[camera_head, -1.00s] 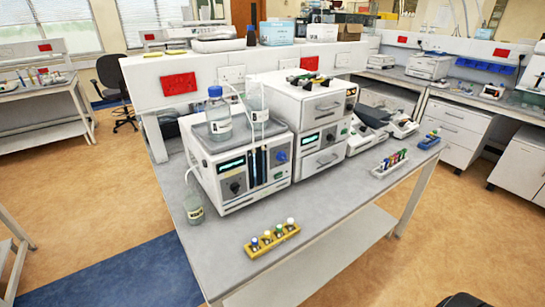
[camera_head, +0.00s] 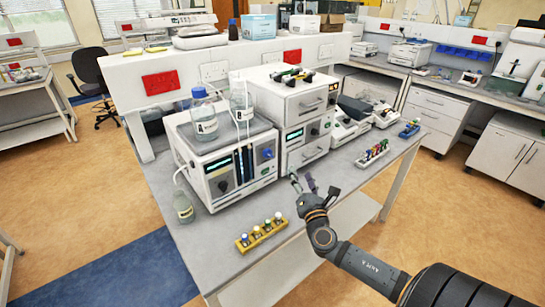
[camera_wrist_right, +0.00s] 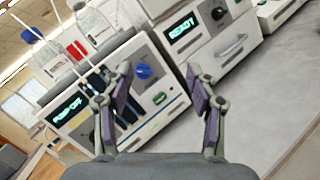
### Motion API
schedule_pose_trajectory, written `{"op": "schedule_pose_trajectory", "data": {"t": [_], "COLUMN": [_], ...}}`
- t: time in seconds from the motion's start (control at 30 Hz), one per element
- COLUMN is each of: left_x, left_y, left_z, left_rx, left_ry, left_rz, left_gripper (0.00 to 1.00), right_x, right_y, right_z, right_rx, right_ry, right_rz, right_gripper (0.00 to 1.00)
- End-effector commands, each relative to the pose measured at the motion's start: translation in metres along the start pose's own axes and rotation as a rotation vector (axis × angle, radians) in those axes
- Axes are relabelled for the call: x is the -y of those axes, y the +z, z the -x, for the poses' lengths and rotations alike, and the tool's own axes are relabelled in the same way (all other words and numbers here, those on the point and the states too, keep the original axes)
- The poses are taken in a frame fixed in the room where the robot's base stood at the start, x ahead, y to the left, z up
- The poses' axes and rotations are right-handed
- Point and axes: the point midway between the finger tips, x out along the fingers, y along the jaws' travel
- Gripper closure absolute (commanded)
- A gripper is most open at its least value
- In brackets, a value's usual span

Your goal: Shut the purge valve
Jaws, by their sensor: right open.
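The pump unit (camera_head: 215,170) is a white box with a dark front panel, standing on the bench. A blue knob (camera_head: 267,154), which looks like the purge valve, is on the upper right of its front. In the right wrist view the blue knob (camera_wrist_right: 143,72) shows between my fingers; its exact turn is too small to tell. The pump display (camera_wrist_right: 68,108) reads "PUMP OFF". My right gripper (camera_head: 312,187) is open and empty, in front and to the right of the knob, apart from it. My left gripper is not in view.
A yellow rack of vials (camera_head: 262,234) stands near the bench's front edge. A blue-capped bottle (camera_head: 203,115) stands on the pump, and a small bottle (camera_head: 183,206) stands at its left. Stacked white modules (camera_head: 300,105) are to the right. Bare bench (camera_head: 225,235) lies before the pump.

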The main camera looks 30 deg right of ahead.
Motion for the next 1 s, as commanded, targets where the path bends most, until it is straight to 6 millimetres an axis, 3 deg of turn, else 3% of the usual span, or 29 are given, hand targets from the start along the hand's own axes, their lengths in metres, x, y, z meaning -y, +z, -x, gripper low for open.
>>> {"op": "schedule_pose_trajectory", "data": {"t": [0.03, 0.1, 0.2, 0.3, 0.4, 0.63, 1.0], "left_x": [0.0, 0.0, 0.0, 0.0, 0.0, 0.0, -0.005], "left_y": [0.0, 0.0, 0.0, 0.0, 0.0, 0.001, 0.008], "left_z": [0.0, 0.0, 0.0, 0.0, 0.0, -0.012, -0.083], "left_rx": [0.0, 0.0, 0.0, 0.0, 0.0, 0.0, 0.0], "left_ry": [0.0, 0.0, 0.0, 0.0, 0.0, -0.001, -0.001], "left_rz": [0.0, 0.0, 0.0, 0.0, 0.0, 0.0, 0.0], "left_gripper": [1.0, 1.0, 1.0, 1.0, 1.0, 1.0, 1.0], "right_x": [-0.013, -0.022, -0.015, -0.004, 0.001, 0.0, -0.018], "right_y": [0.0, -0.009, -0.023, -0.03, -0.033, -0.04, -0.069], "right_z": [-0.015, -0.029, -0.042, -0.049, -0.051, -0.06, -0.117], "right_rx": [-0.016, -0.044, -0.083, -0.11, -0.121, -0.117, -0.114], "right_ry": [0.134, 0.294, 0.439, 0.512, 0.536, 0.536, 0.533], "right_rz": [0.263, 0.621, 1.018, 1.251, 1.336, 1.337, 1.33], "right_gripper": [0.42, 0.42, 0.42, 0.42, 0.42, 0.42, 0.42]}}
